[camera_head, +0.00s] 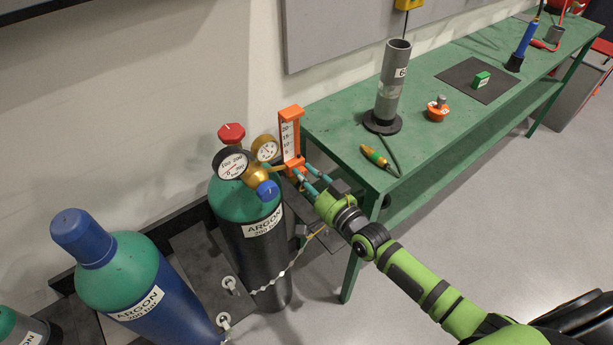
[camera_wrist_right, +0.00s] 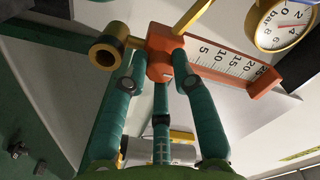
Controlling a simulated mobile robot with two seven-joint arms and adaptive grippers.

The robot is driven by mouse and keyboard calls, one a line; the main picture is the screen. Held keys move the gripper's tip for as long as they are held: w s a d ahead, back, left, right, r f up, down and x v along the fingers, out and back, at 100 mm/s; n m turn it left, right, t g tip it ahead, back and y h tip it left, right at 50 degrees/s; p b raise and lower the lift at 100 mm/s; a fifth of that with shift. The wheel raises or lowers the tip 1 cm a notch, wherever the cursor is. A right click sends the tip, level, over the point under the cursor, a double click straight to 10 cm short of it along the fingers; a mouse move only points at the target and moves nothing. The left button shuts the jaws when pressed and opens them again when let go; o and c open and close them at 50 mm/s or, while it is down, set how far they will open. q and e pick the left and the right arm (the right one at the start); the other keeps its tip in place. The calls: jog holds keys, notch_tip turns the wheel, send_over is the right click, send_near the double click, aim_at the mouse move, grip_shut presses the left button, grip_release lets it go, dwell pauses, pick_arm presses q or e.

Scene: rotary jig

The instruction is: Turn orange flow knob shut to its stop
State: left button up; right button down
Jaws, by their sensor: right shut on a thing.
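The flowmeter (camera_head: 289,131) has an orange frame and a white number scale. It stands beside the brass regulator on the green-topped argon cylinder, and its scale (camera_wrist_right: 222,61) shows in the wrist view. The orange flow knob (camera_wrist_right: 160,69) is at the scale's low-number end, between my fingertips and partly hidden by them. My right gripper (camera_head: 301,178) reaches in from the lower right, its teal fingers shut on the knob. It also shows in the wrist view (camera_wrist_right: 160,82), with fingers on both sides and one in the middle. The knob's turn angle cannot be read. My left gripper is not in view.
Two gauges (camera_head: 232,163) (camera_head: 265,149), a red cap (camera_head: 231,132) and a blue knob (camera_head: 267,189) sit close to my gripper. A green bench (camera_head: 335,127) stands to the right, its edge near my wrist. Another argon cylinder (camera_head: 107,263) stands at left.

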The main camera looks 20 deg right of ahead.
jog(key=shift+w+r, duration=0.1)
jog(key=shift+r, duration=0.2)
jog(key=c, duration=1)
grip_release()
jog(key=shift+f, duration=0.15)
jog(key=shift+f, duration=0.1)
jog(key=v, duration=0.8)
